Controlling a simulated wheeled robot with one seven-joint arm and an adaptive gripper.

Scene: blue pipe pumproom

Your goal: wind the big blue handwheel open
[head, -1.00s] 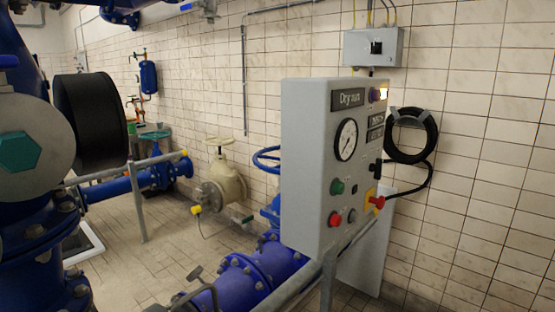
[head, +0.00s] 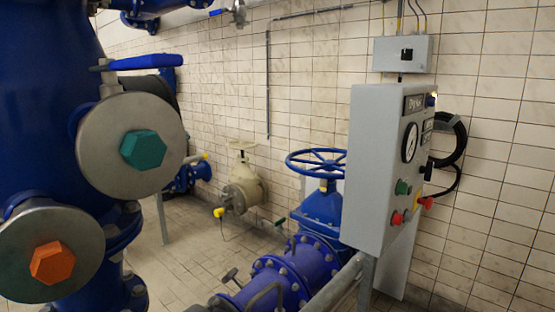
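The big blue handwheel (head: 318,158) sits level on top of a blue gate valve (head: 318,208), in the middle right of the head view. Its rim and spokes show. Its right end lies against or behind the grey control box in the picture. The valve joins a blue flanged pipe (head: 275,279) near the floor. My gripper does not show in the head view, so its state cannot be seen.
A grey control box (head: 373,168) on a post stands right of the handwheel. A blue column with flanges and teal (head: 143,150) and orange (head: 53,263) hex plugs fills the left. A cream valve (head: 243,187) stands behind. Tiled floor (head: 190,262) lies between.

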